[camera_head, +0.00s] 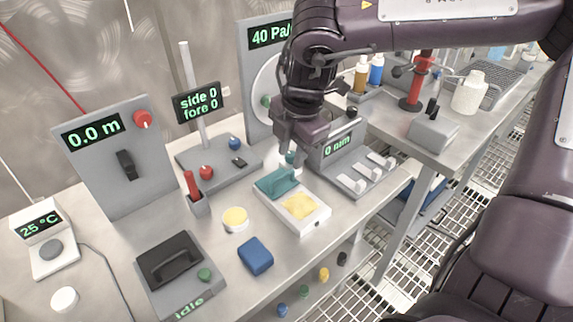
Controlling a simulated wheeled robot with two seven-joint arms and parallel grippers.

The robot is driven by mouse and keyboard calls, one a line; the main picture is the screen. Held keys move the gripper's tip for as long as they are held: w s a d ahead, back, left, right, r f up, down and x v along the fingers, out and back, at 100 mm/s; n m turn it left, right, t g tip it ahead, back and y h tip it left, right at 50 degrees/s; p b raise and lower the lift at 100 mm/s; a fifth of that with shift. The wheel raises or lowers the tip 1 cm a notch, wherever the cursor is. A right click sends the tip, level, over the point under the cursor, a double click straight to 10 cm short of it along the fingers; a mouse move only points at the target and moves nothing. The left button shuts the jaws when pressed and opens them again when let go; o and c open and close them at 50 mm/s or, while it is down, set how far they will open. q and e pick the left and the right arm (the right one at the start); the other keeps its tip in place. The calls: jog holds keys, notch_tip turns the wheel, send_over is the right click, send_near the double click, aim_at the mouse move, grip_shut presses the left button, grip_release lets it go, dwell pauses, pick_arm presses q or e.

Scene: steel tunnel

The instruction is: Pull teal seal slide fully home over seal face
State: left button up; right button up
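The teal seal slide (277,183) sits on the rear part of a white block (314,218) on the bench. A yellow seal face (299,205) lies in front of the slide on the same block and is uncovered. A small teal knob (291,158) stands up at the slide's back right. My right gripper (294,150) points down at this knob from above, its fingertips at or very close to it. The fingers are small and partly hidden, so I cannot tell whether they grip the knob. My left gripper is not in view.
A grey "0 mm" readout (338,150) with white levers stands close right of the slide. A red-handled holder (196,194), a yellow-topped tub (235,219) and a blue block (256,256) are on the left. The bench's front edge runs just beyond the block.

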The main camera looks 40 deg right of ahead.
aim_at(287, 172)
jog(key=shift+w+f, duration=0.25)
jog(key=shift+f, duration=0.9)
jog(key=shift+w+f, duration=0.25)
jog(key=shift+f, duration=0.9)
jog(key=shift+c, duration=0.4)
grip_shut()
